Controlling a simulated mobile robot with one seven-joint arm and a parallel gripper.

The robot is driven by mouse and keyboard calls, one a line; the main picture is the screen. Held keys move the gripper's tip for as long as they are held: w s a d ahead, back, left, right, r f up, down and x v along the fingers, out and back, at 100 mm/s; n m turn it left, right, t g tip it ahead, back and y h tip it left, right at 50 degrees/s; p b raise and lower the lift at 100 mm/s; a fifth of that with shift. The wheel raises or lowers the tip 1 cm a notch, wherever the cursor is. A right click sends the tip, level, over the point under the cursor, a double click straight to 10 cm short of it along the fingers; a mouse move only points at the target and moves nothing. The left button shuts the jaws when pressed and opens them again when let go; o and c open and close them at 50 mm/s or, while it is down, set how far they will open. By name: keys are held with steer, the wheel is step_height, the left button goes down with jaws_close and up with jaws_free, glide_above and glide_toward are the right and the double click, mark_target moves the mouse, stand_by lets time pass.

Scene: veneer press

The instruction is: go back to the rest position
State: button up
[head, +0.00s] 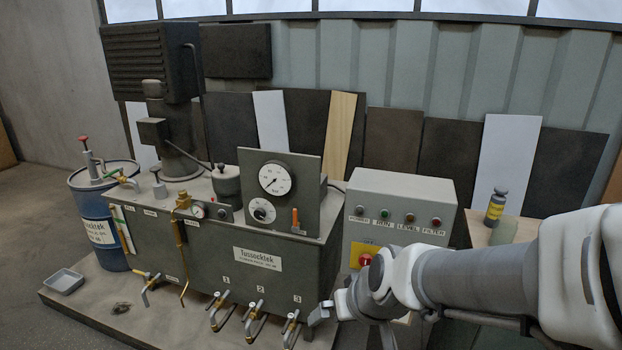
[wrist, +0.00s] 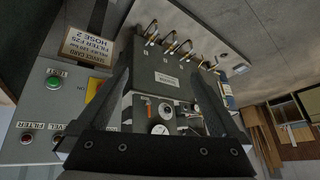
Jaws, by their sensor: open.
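My gripper (head: 322,313) is at the end of my arm, which reaches in from the right of the head view, in front of the grey control box (head: 400,195). It is beside the valve marked 3 (head: 291,328) at the machine's lower front; I cannot tell whether they touch. In the wrist view, the two dark fingers of my gripper (wrist: 162,75) stand apart with nothing held between them. The grey machine tank (wrist: 165,75) shows beyond them.
The machine (head: 258,258) stands on a low plinth with several valves along its front. A blue drum (head: 112,245) and a grey tray (head: 64,281) are at left. A dark bottle (head: 496,204) stands on a surface at right. A service card (wrist: 88,48) shows in the wrist view.

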steer(key=s+d+r+m+h, duration=0.2)
steer(key=s+d+r+h, duration=0.1)
steer(key=s+d+r, duration=0.8)
step_height(320, 180, up, 14)
steer(key=a+p, duration=0.2)
steer(key=p, duration=1.3)
steer(key=shift+s+p, duration=0.25)
steer(key=shift+p, duration=0.1)
